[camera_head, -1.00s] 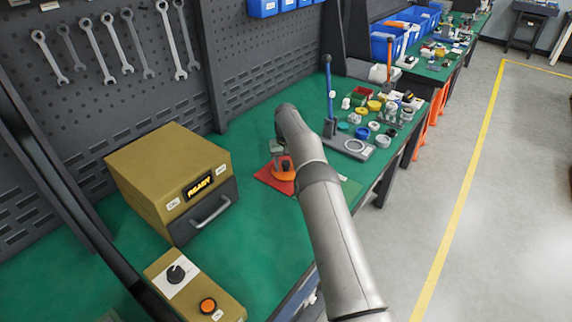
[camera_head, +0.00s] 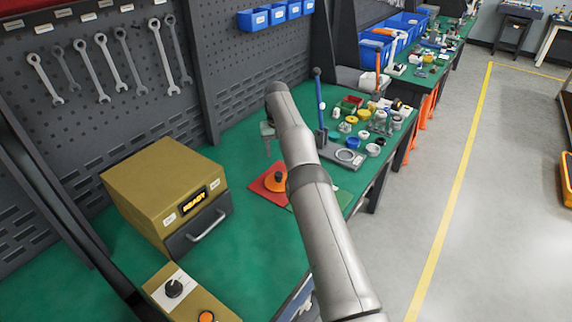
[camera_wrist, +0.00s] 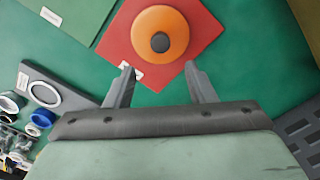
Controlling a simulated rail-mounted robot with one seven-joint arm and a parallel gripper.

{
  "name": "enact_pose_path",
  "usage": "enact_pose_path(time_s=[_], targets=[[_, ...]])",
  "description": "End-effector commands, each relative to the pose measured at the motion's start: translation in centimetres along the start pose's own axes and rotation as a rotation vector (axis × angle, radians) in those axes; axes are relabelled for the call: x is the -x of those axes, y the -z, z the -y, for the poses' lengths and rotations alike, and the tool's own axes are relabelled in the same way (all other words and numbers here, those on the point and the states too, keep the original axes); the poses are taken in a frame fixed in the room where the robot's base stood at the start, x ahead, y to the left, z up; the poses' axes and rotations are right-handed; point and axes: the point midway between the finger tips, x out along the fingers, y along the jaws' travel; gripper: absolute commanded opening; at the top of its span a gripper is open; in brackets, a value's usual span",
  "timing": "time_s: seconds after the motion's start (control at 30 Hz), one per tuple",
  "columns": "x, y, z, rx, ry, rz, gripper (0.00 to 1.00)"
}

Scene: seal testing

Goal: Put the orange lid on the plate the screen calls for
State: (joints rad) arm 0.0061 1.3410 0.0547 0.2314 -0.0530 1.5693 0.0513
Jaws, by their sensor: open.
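The orange lid (camera_head: 277,179), with a dark knob, lies on the red plate (camera_head: 262,190). The wrist view shows the lid (camera_wrist: 172,36) near the middle of the red plate (camera_wrist: 203,25). A green plate (camera_wrist: 62,15) lies beside the red one; in the head view my arm partly covers it (camera_head: 343,198). My gripper (camera_wrist: 159,68) is open and empty, its fingers apart, with the lid beyond the fingertips. In the head view my gripper (camera_head: 268,140) is above the bench, clear of the lid. The tester's screen (camera_head: 194,200) reads READY.
The mustard tester box (camera_head: 150,180) with a drawer handle stands left of the plates. A control box (camera_head: 190,295) with a knob and orange button is in front. A grey lever press (camera_head: 342,155) and several small parts (camera_head: 362,120) are at the right.

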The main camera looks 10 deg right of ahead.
Motion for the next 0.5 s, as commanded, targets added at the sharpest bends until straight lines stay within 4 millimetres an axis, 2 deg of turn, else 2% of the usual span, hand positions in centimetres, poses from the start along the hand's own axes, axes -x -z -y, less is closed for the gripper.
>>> enact_pose_path(time_s=[0.13,0.23,0.37,0.5], targets=[[0.6,-0.1,0.0,0.001,0.0,-0.001,0.5],[2.7,-0.4,0.2,0.007,-0.001,-0.006,0.5],[7.7,-2.4,0.4,0.021,-0.004,-0.017,0.5],[13.0,-7.0,0.4,0.034,-0.009,-0.03,0.5]])
